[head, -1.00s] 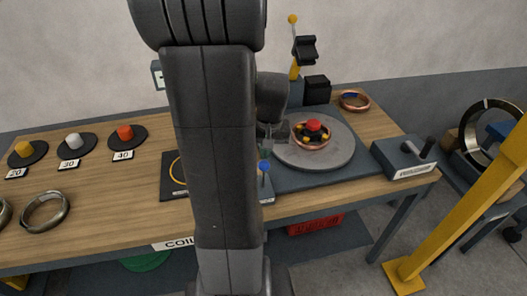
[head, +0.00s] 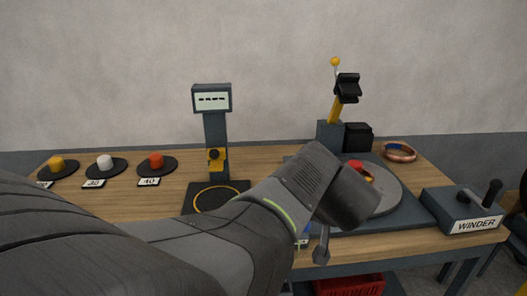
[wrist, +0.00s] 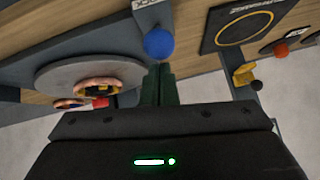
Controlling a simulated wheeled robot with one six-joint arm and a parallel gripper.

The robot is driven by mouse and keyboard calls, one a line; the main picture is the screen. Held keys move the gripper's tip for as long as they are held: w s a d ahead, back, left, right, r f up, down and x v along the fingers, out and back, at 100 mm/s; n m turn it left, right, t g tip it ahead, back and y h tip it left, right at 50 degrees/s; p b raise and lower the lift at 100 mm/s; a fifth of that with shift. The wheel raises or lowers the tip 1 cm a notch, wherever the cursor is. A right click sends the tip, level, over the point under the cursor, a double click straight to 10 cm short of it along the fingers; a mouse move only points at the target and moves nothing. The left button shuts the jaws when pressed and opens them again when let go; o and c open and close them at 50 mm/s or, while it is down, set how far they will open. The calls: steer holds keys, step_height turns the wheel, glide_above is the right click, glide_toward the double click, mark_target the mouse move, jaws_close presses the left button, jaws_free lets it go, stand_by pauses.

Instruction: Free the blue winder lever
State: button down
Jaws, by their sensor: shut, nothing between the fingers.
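The blue ball knob (wrist: 159,43) of the lever shows in the wrist view, in front of a grey plate with part of the word LOCK (wrist: 140,4). My gripper (wrist: 162,68) has two green fingers that are together and empty. Their tips lie right at the knob's lower edge in the picture; I cannot tell whether they touch it. In the head view my arm covers the lever and the fingers; only a small blue patch (head: 302,238) shows beside it.
The winder box (head: 464,212) with a black handle stands at the table's right. A post with a display (head: 211,98) stands behind a dark pad. Yellow, white and red weights (head: 156,161) are at back left. Another copper coil (head: 399,151) lies at back right.

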steer(key=shift+s+f+b, duration=0.4)
steer(key=shift+s+b, duration=0.05)
steer(key=shift+b, duration=0.2)
steer(key=shift+s+f, duration=0.2)
steer(key=shift+f, duration=0.05)
steer(key=shift+w+r, duration=0.25)
steer(key=shift+r, duration=0.2)
steer(key=w+d+r+p+v, duration=0.1)
steer(key=w+p+v, duration=0.1)
steer(key=v, duration=0.9)
steer(key=shift+r+p, duration=0.4)
steer(key=shift+r, duration=0.05)
steer(key=shift+a, duration=0.1)
